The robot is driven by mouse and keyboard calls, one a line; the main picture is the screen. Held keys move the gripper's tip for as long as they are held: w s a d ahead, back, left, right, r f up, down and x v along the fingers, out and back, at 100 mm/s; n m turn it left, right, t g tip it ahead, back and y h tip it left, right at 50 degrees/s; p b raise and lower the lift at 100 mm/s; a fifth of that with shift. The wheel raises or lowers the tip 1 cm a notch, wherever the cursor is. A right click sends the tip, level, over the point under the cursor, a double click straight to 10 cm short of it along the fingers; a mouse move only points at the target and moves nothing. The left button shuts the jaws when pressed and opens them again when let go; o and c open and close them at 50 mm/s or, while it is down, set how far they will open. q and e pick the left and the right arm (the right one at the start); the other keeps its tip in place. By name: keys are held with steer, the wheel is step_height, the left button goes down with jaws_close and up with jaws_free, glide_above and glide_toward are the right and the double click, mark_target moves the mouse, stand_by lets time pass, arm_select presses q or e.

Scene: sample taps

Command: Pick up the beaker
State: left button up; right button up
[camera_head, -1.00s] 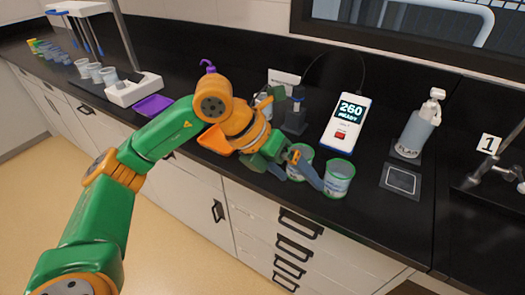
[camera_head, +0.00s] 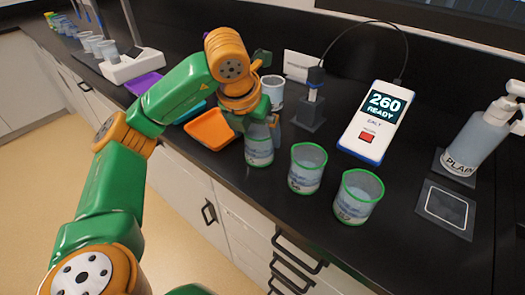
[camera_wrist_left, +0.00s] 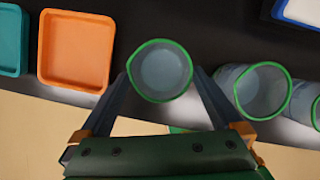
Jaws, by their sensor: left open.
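Three clear beakers with green rims stand in a row near the counter's front edge: a left one (camera_head: 259,152), a middle one (camera_head: 306,170) and a right one (camera_head: 356,199). My left gripper (camera_head: 262,130) points down at the left beaker and hides its upper part in the head view. In the left wrist view my open gripper (camera_wrist_left: 162,90) has one finger on each side of this beaker (camera_wrist_left: 160,72). I cannot tell whether either finger touches it. The middle beaker (camera_wrist_left: 262,92) is just outside the right finger. My right gripper is not in view.
An orange tray (camera_head: 210,130) lies left of the gripper. A whitish cup (camera_head: 271,92) and a dark stand (camera_head: 311,105) are behind. A meter reading 260 READY (camera_head: 376,122) and a bottle marked PLAIN (camera_head: 480,140) stand to the right.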

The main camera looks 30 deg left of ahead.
arm_select(q)
steer(key=p+x, duration=0.1)
steer(key=x, duration=0.4)
steer(key=shift+w+f, duration=0.25)
steer(key=shift+w, duration=0.05)
steer(key=c, duration=1.3)
steer(key=shift+r, duration=0.15)
